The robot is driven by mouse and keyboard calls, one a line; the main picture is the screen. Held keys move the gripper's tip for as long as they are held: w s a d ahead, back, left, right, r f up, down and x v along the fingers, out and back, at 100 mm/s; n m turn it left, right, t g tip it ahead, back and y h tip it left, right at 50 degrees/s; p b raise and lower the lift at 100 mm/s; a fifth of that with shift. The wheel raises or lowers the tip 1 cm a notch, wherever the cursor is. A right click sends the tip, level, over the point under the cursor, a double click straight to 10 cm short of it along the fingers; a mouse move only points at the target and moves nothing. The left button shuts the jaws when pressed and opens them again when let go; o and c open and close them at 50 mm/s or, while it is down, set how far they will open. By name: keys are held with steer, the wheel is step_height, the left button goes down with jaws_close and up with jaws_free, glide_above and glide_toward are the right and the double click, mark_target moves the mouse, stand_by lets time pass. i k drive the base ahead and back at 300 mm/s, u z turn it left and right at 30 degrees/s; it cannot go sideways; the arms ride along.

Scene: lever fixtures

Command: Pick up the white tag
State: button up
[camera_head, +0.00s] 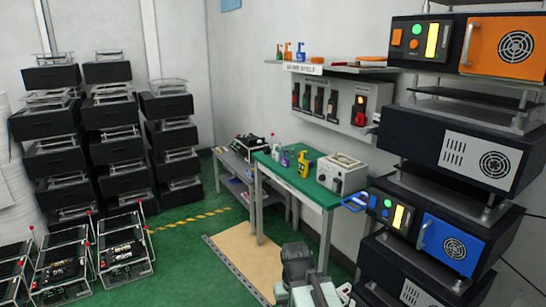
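I cannot make out a loose white tag for certain in the head camera view. A green-topped table (316,192) stands near the middle, with small bottles and a white box-shaped device (341,174) on it. A white label strip (303,68) with dark lettering is on the front of the wall shelf. Part of my arm shows at the bottom centre, grey and dark. I see no gripper fingers there.
Black stacked units with orange and blue fronts (452,243) crowd the right side. Black stacks (55,157) and wire-framed units (124,252) fill the left. A tan mat (246,262) lies on the green floor (185,245), which is open between the left units and the table.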

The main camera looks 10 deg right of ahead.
mark_target(275, 155)
steer(key=i, duration=3.55)
steer(key=u, duration=1.8)
